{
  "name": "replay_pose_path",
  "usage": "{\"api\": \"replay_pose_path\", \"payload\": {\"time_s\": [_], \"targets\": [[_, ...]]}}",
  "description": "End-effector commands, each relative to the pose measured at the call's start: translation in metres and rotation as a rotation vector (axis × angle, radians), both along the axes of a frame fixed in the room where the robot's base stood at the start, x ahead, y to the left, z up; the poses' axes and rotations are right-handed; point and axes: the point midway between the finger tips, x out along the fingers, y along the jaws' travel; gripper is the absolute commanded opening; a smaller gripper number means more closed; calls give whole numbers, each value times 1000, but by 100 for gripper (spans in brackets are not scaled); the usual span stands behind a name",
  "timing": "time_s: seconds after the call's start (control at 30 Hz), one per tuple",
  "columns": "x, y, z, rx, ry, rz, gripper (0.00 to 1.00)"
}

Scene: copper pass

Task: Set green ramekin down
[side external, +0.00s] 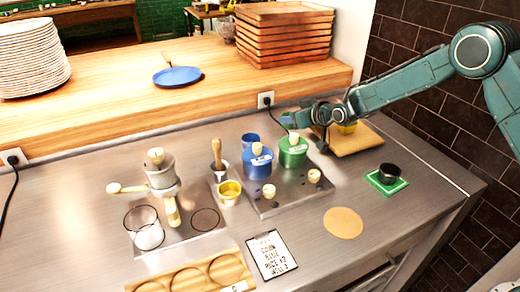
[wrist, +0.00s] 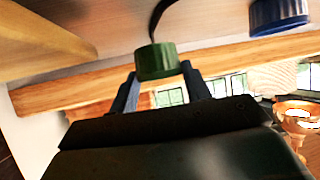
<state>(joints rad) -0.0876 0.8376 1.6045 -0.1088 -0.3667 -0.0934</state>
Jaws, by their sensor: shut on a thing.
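My gripper (wrist: 158,85) is shut on the green ramekin (wrist: 156,62) in the wrist view, with one dark blue finger on each side of it. In the side external view my gripper (side external: 288,119) is above the back of the steel counter, close to the wooden ledge. I cannot make out the ramekin clearly there. The green canister (side external: 293,152) with a pale knob stands below and in front of my gripper. A ribbed blue vessel (wrist: 279,14) shows at the top right of the wrist view, apart from the gripper.
A blue canister (side external: 257,164), a blue cup (side external: 250,139) and a yellow ramekin (side external: 229,190) stand nearby. A black bowl (side external: 389,172) sits on a green mat (side external: 374,181). Bare steel surrounds the tan disc (side external: 343,223).

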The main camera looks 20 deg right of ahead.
Motion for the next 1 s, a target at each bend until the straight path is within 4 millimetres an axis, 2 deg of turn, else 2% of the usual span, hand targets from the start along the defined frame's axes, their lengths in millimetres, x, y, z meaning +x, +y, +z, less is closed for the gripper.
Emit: {"api": "replay_pose_path", "payload": {"time_s": [0.03,0.2,0.67,0.7,0.8,1.0], "targets": [[0,0,-8,0,2,0,21],[0,0,-22,0,0,0,21],[0,0,-26,0,-1,0,21],[0,0,-27,0,0,0,50],[0,0,-27,0,-1,0,69],[0,0,-27,0,0,0,70]]}}
